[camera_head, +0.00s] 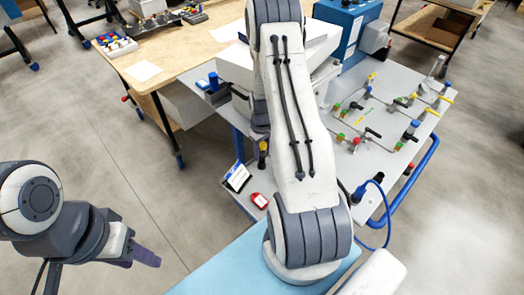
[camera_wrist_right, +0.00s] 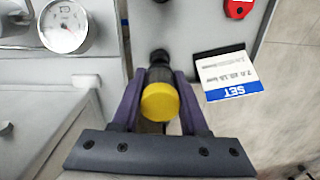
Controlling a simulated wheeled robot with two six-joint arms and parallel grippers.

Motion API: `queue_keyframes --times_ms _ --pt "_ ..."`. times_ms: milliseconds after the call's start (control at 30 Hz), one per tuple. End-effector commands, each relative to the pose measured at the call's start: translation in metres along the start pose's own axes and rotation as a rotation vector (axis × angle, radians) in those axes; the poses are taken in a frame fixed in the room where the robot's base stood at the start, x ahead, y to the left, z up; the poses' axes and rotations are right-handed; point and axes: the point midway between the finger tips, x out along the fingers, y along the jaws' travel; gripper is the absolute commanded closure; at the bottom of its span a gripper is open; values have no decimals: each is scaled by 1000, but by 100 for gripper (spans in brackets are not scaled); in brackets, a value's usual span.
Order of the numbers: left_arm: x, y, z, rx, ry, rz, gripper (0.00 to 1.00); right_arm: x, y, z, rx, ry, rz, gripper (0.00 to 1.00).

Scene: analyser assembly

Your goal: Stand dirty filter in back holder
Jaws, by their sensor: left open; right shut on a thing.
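In the right wrist view, my right gripper (camera_wrist_right: 157,92) is shut on a dark part with a yellow cap (camera_wrist_right: 160,102), apparently the filter. The cap faces the camera and a narrower black end points away. In the head view, what looks like the same yellow-and-black part (camera_head: 262,150) shows by the bench's left edge, yellow end up. My right arm hides most of that gripper there. My left gripper (camera_head: 146,257) is open and empty over the floor at lower left. I cannot make out the back holder for certain, nor any dirt on the filter.
A white SET card (camera_head: 237,178) and a red tag (camera_head: 260,200) lie close by. A round gauge (camera_wrist_right: 63,26) is left of the right gripper. The grey bench (camera_head: 400,165) carries several coloured valves and tubing. A wooden table (camera_head: 175,57) stands behind left.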

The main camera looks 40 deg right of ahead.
Motion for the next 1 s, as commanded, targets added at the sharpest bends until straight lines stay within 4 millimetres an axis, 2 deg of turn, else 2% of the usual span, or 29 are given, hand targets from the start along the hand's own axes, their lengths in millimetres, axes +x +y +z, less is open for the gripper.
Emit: queue_keyframes --times_ms 567,1000 --pt "2 0 0 0 0 0 50 2 0 0 0 0 0 100" --pt "10 -1 0 0 0 0 50 13 0 0 0 0 0 100"
